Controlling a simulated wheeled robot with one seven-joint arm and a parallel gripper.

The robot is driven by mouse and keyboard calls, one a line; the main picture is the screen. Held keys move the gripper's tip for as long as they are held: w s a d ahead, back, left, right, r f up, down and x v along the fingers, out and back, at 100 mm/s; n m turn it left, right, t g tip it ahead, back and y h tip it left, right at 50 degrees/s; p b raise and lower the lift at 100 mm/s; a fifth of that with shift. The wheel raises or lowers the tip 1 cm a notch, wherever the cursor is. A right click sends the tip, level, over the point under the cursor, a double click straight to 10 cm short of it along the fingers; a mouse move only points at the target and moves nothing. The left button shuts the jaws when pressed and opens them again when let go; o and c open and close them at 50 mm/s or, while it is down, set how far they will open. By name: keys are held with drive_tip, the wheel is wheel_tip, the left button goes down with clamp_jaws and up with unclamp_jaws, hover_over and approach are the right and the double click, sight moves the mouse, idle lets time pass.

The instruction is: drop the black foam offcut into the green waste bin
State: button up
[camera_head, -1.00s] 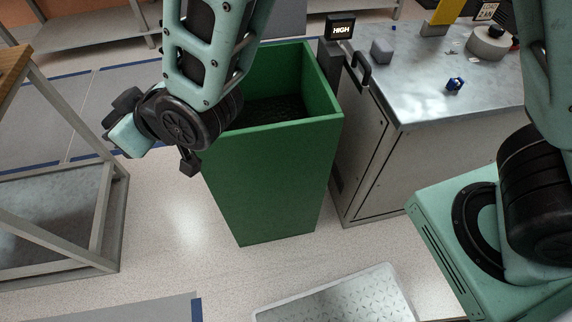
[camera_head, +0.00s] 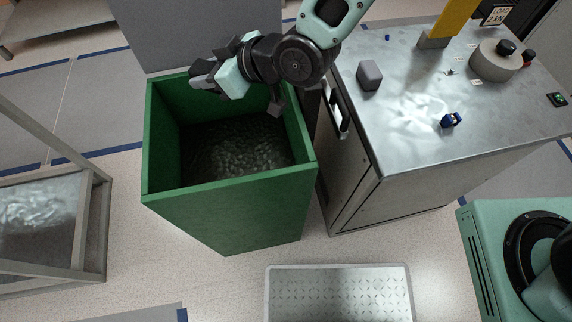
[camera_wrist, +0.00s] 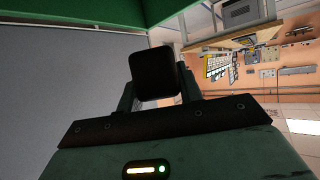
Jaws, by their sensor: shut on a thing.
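My gripper (camera_head: 205,72) is above the back left part of the green waste bin (camera_head: 230,213), near its rear rim. In the wrist view my gripper (camera_wrist: 155,85) is shut on the black foam offcut (camera_wrist: 153,73), a small dark block with rounded corners between the fingers. In the head view the offcut is hard to tell from the dark fingers. The bin is open at the top, with a dark lumpy surface inside. The bin's green wall (camera_wrist: 75,12) also shows along the top of the wrist view.
A metal-topped cabinet (camera_head: 400,120) stands right of the bin, bearing a grey block (camera_head: 369,75), a small blue part (camera_head: 451,119) and a round spool-like thing (camera_head: 495,60). A metal frame (camera_head: 95,215) stands at left. A light tray (camera_head: 340,292) lies in front.

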drive_tip(key=shift+w+d, duration=0.55)
wheel_tip(320, 180, down, 6)
drive_tip(key=b, duration=0.4)
drive_tip(key=shift+r, duration=0.1)
drive_tip(key=o, duration=1)
drive_tip(key=shift+o, duration=0.2)
drive_tip(key=p+v, duration=1.1)
drive_tip(key=v, duration=0.4)
drive_tip(key=shift+d+r, duration=0.2)
drive_tip(key=shift+r, duration=0.4)
